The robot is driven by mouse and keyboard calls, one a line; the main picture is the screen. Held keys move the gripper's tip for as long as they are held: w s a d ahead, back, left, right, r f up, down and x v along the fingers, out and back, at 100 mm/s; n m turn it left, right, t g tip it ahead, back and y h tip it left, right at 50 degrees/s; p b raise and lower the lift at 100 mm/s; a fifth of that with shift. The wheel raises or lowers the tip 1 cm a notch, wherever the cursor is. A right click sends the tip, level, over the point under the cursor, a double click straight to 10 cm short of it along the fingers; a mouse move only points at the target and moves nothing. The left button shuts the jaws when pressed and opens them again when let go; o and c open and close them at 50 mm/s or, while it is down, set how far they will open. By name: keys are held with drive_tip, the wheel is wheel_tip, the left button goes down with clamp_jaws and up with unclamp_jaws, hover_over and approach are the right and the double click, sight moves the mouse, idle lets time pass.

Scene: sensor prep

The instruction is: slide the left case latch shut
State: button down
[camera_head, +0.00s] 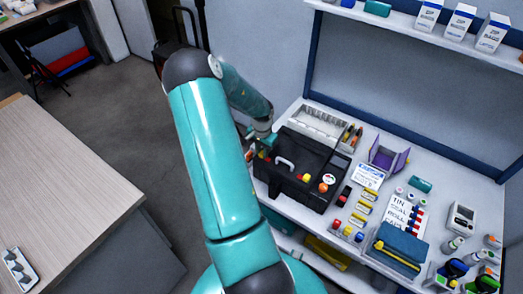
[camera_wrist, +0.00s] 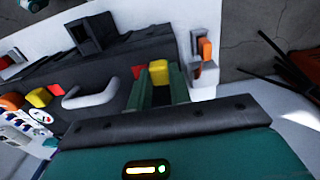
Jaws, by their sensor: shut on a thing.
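The black case (camera_head: 312,150) sits shut on the bench with a grey handle (camera_head: 285,162) on its front; the handle also shows in the wrist view (camera_wrist: 92,95). The left latch has a yellow tab (camera_wrist: 159,71) with a red patch (camera_wrist: 138,72) beside it. My gripper (camera_wrist: 160,80) is shut on this yellow tab, one green finger on each side. In the head view my arm partly covers the gripper at the case's left end. The right latch's yellow tab (camera_head: 305,177) is apart from my gripper; it also shows in the wrist view (camera_wrist: 39,97).
Right of the case are a purple open box (camera_head: 388,156), printed cards, several small coloured parts, a blue pouch (camera_head: 398,247) and bottles. A white tray (camera_head: 320,122) stands behind. A wooden table (camera_head: 60,180) is at left, with open floor between.

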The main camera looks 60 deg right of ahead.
sight(269, 160)
drive_tip(key=shift+s+a, duration=0.25)
drive_tip(key=shift+s, duration=0.45)
drive_tip(key=shift+s+a, duration=0.2)
drive_tip(key=shift+s, duration=0.45)
drive_tip(key=c, duration=1.3)
unclamp_jaws()
drive_tip(key=shift+d, duration=0.1)
drive_tip(key=shift+s+d, duration=0.15)
